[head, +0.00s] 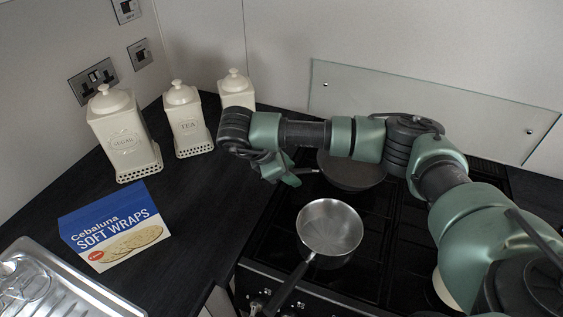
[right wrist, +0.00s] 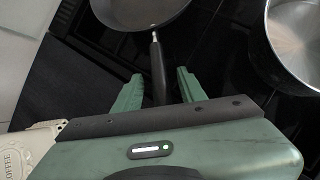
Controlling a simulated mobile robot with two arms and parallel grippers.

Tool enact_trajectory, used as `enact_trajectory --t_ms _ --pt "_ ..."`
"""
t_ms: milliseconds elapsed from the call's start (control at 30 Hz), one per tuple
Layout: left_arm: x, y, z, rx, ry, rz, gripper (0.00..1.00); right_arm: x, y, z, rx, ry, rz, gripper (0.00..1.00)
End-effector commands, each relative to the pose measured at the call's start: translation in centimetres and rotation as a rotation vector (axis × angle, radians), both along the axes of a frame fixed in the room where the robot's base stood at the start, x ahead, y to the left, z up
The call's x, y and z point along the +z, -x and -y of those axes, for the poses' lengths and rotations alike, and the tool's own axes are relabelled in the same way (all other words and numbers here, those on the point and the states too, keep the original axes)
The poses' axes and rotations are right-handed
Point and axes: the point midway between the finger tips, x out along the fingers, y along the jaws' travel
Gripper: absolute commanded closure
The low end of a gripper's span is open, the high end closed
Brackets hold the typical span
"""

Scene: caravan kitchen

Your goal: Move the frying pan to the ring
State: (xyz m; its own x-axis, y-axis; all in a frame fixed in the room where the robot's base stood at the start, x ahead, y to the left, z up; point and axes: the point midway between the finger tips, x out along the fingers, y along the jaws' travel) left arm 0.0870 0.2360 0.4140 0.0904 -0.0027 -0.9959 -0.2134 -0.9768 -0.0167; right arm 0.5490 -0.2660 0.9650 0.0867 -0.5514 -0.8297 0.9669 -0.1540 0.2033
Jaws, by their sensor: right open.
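The dark frying pan (head: 352,180) sits at the back of the black hob (head: 378,225), partly hidden behind my right arm. In the right wrist view the pan (right wrist: 138,12) is cut off by the top edge, and its dark handle with a metal neck points toward my gripper. My right gripper (head: 293,179) is open at the handle's end. In the right wrist view its two green fingers (right wrist: 159,76) stand on either side of the handle, with gaps visible. I cannot tell which ring is meant. My left gripper is not in view.
A steel saucepan (head: 330,228) stands in front of the frying pan, its handle pointing to the front left. Cream canisters (head: 185,122) line the back left. A soft wraps box (head: 112,228) and a steel sink (head: 45,285) are left. A glass splashback (head: 430,105) stands behind the hob.

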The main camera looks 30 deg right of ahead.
Motion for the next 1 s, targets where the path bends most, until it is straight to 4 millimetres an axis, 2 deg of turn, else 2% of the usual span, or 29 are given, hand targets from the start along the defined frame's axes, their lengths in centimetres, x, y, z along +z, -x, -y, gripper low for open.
enact_trajectory --t_ms 67,167,300,500,733,1000 --pt "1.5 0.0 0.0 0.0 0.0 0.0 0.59 1.4 0.0 0.0 -0.001 0.0 0.001 0.59" --pt "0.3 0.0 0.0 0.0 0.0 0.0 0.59 2.4 0.0 -1.2 0.004 -0.001 0.005 0.59" --pt "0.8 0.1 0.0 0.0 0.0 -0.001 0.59 5.6 0.2 -3.0 0.004 0.003 0.009 0.59" --pt "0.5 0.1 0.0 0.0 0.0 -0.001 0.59 8.7 0.7 -5.3 0.004 0.002 0.007 0.59" --pt "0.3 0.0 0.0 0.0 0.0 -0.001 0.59 10.4 0.9 -6.5 0.002 0.001 0.002 0.59" --pt "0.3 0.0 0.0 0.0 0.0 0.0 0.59 10.7 1.0 -6.6 0.0 -0.001 0.0 0.59"
